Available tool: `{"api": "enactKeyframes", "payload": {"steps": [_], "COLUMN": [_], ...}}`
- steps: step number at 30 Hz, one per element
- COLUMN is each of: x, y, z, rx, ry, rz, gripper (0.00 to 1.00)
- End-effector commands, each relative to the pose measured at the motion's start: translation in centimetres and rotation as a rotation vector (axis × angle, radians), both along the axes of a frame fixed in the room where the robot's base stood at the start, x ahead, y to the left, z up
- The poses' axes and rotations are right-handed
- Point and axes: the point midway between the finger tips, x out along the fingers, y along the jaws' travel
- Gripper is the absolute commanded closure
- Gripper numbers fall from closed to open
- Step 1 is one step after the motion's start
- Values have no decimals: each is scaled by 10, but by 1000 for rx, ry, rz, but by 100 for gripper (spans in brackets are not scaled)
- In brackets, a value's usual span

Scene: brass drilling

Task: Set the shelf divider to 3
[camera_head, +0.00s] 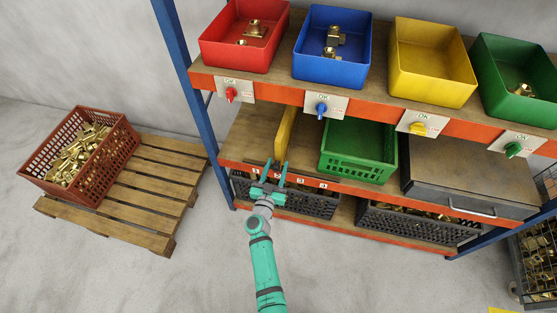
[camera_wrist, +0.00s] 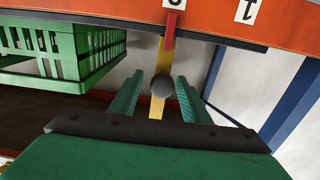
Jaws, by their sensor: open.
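The shelf divider (camera_head: 284,136) is an upright yellow panel on the middle shelf, towards its left end. In the wrist view the yellow divider (camera_wrist: 156,107) has a round grey knob (camera_wrist: 162,85) and a red pointer (camera_wrist: 168,30). The pointer meets a white label cut off by the top edge, beside the label 1 (camera_wrist: 247,10); the shelf label 3 (camera_head: 300,180) shows in the head view, to the right of the divider. My gripper (camera_head: 275,168) is open at the shelf front. In the wrist view the knob appears between its fingertips (camera_wrist: 160,78); contact cannot be told.
A green crate (camera_head: 350,165) stands on the middle shelf right of the divider. A blue post (camera_head: 184,75) stands to the left. Dark crates (camera_head: 420,226) sit below. A red crate (camera_head: 125,150) of brass parts rests on a pallet (camera_head: 160,207); the floor in front is clear.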

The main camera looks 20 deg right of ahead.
Motion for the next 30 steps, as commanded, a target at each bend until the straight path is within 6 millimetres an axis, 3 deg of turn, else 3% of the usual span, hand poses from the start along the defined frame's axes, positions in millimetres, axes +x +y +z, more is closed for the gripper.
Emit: {"api": "enactKeyframes", "payload": {"steps": [7, 19, 24, 30], "x": [25, 30, 29, 28], "y": [-14, -18, -18, -19], "z": [0, 0, 0, 0], "rx": [-1, 0, 0, -1], "ry": [-1, 0, 0, -1], "rz": [3, 3, 2, 5], "gripper": [57, 57, 98, 100]}}
